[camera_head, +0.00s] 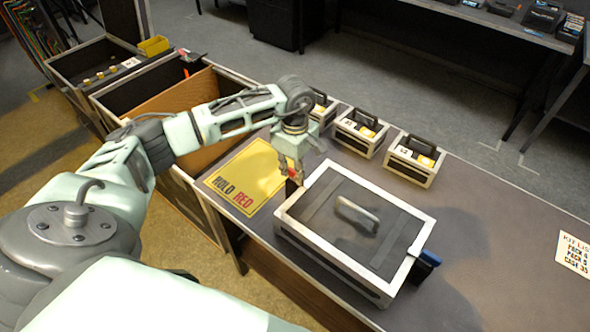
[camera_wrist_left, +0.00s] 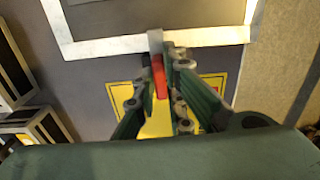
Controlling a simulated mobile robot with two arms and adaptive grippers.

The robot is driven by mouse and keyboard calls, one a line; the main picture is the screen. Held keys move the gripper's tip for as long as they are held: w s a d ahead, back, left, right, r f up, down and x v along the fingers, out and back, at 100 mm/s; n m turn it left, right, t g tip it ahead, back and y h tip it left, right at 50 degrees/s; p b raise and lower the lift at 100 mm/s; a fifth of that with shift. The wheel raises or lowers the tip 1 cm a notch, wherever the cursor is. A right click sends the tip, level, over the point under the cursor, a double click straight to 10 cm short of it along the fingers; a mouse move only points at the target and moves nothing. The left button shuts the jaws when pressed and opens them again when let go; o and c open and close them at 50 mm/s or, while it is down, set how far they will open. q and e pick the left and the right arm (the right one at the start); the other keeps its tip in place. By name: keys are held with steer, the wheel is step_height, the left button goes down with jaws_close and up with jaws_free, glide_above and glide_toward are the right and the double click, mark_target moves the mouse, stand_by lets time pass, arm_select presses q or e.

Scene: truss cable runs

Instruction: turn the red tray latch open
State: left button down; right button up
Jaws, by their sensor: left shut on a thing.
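The tray (camera_head: 312,238) is a dark case with a pale rim and a grey handle on its lid, lying on the table. The red tray latch (camera_wrist_left: 158,78) is at the tray's edge, between the fingers of my left gripper (camera_wrist_left: 160,98) in the left wrist view. In the head view my left gripper (camera_head: 291,176) points down at the tray's far left corner, shut on the red latch, which is mostly hidden there. A blue latch (camera_head: 425,265) sits on the tray's right side. My right gripper is not in view.
A yellow sign reading "HOLD RED" (camera_head: 240,170) lies left of the tray. Small cases with handles (camera_head: 414,160) stand in a row behind it. A white list card (camera_head: 575,252) lies at the right.

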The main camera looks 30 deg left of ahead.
arm_select(q)
steer(key=n+b, duration=0.2)
steer(key=n, duration=0.2)
steer(key=n+b, duration=0.2)
steer(key=n, duration=0.3)
steer(key=n+b, duration=0.1)
steer(key=n, duration=0.3)
steer(key=shift+n, duration=0.4)
steer(key=shift+r+n+b, duration=0.1)
steer(key=shift+n+b, duration=0.3)
steer(key=shift+n, duration=1.5)
steer(key=c, duration=1.8)
jaws_free()
